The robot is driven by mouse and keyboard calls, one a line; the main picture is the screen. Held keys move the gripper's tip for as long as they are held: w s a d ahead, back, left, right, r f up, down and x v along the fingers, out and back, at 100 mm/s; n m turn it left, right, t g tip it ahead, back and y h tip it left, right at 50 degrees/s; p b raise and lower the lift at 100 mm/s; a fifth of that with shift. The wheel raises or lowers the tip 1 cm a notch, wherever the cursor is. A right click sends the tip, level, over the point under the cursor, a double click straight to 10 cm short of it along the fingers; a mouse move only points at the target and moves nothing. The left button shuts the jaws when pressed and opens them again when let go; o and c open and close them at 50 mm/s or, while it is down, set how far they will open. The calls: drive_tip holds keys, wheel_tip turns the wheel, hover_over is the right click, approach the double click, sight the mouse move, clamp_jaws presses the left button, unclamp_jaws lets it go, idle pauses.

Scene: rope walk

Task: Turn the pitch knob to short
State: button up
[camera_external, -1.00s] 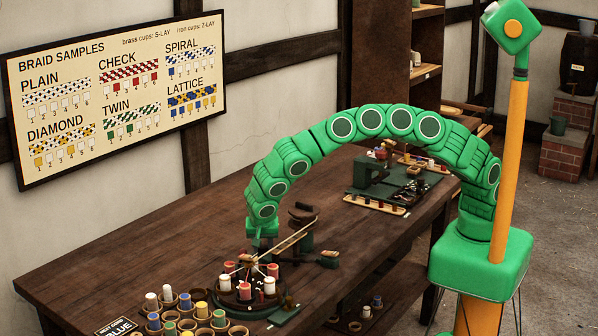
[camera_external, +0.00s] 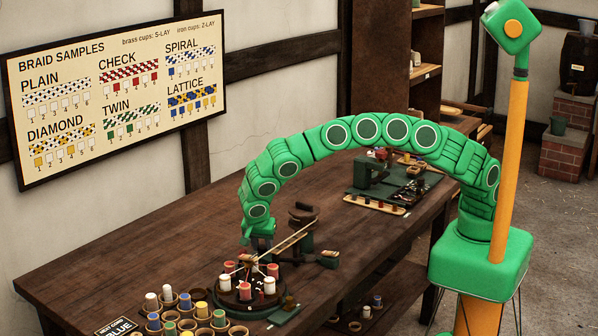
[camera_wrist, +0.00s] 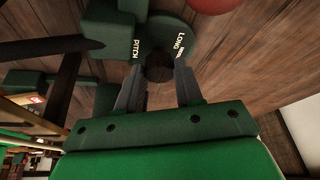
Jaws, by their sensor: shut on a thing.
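In the wrist view, the dark round pitch knob (camera_wrist: 159,68) sits at the lower edge of a green round housing (camera_wrist: 165,27). The word PITCH is to its left and LONG to its upper right; I cannot see the word short. My gripper (camera_wrist: 157,76) has its two grey fingers on either side of the knob and is shut on it. In the external view, my gripper (camera_external: 260,238) is at the arm's end, just behind the round braiding machine (camera_external: 245,292). The knob is hidden there, and its pointer setting cannot be made out.
Red and white bobbins (camera_external: 269,286) stand on the machine, close to my gripper. A pale arm (camera_external: 285,240) slants up to a dark post (camera_external: 303,215) on the right. Cups of bobbins (camera_external: 186,300) stand in front. The table's left back (camera_external: 150,235) is clear.

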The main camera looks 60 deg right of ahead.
drive_tip(key=o, duration=1)
drive_tip(key=shift+o, duration=0.2)
drive_tip(key=v, duration=0.7)
drive_tip(key=shift+a+r, duration=0.15)
drive_tip(key=shift+r, duration=0.2)
